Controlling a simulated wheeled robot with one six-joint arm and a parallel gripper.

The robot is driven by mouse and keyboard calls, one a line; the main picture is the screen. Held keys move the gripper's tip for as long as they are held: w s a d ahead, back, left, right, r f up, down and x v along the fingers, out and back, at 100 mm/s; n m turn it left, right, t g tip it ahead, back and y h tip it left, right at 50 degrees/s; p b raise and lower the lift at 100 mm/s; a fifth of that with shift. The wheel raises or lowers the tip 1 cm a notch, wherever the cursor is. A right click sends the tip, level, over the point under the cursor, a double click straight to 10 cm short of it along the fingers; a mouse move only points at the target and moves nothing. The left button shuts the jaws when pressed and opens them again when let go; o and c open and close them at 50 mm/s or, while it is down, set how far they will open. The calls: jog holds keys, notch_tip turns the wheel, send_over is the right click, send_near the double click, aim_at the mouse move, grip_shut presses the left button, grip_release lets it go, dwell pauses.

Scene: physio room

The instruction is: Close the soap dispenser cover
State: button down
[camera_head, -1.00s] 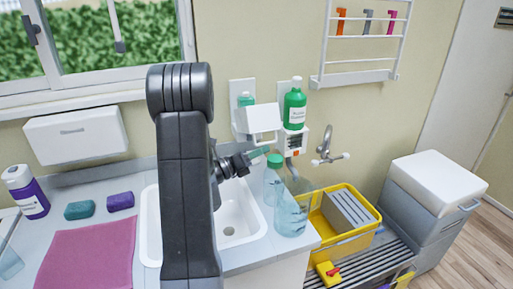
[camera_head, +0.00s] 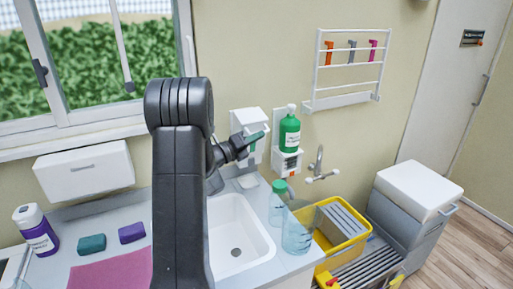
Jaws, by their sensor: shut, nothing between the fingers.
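The white soap dispenser (camera_head: 247,115) is on the wall behind the sink, left of a second holder with a green bottle. Its white cover now stands up against the housing, and no bottle shows inside. Whether it is fully flush I cannot tell, as my gripper hides its lower part. My gripper (camera_head: 254,138), with teal fingertips, is shut and empty in front of the cover. It is at or very near the cover's front face; contact is not clear.
The green bottle (camera_head: 290,132) stands close on the right in its wall holder (camera_head: 287,162). A yellow crate (camera_head: 350,252) is at right.

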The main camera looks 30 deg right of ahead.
jog(key=shift+w+d+r, duration=0.1)
jog(key=shift+w+r, duration=0.4)
jog(key=shift+w, duration=0.4)
jog(key=shift+w+r, duration=0.5)
jog(key=shift+w, duration=0.4)
